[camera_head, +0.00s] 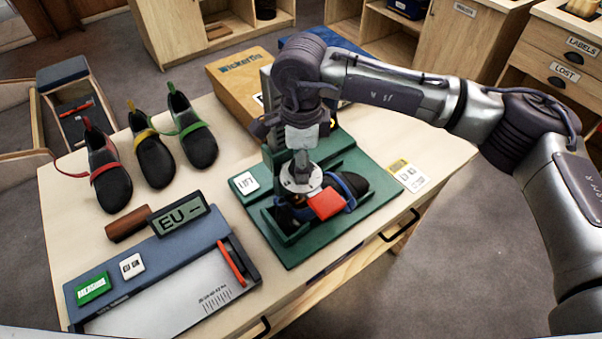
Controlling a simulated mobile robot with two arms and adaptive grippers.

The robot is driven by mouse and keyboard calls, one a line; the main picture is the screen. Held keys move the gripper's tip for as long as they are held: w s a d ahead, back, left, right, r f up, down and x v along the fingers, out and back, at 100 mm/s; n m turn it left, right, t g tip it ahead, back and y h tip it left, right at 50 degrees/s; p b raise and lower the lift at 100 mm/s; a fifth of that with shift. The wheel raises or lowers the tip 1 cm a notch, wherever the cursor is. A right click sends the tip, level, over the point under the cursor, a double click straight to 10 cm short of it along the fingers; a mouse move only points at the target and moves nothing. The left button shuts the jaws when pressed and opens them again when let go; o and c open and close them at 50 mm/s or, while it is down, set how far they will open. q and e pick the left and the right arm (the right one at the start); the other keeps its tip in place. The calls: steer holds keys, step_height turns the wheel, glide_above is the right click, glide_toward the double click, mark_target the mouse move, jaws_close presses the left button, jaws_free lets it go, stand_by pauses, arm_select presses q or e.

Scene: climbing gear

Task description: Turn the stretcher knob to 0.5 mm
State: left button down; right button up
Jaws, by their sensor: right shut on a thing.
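The green shoe stretcher (295,251) stands near the table's front right edge. A dark shoe with a blue strap (352,184) sits in it, partly hidden by my arm and the stretcher parts. My right gripper (301,166) reaches down from above, shut on the stretcher knob at the pale round dial (301,180). The fingertips and most of the knob are hard to make out, and the dial's setting is too small to read. A red block (327,204) lies just in front of the dial, over the shoe. My left gripper is not in view.
Three shoes with red (107,172), yellow (152,150) and green (192,132) straps stand at the left. A measuring board (185,290) with an "EU" display (181,213) lies at front left. A wooden box (238,82) stands behind the stretcher. A card (408,176) lies at right.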

steer(key=m+b, duration=0.4)
steer(key=shift+f, duration=0.3)
steer(key=shift+r+m+b, duration=0.2)
steer(key=shift+m+b, duration=1.05)
steer(key=shift+m, duration=0.25)
steer(key=o, duration=0.9)
steer(key=shift+c, duration=0.2)
steer(key=shift+r, duration=0.1)
step_height(320, 180, up, 12)
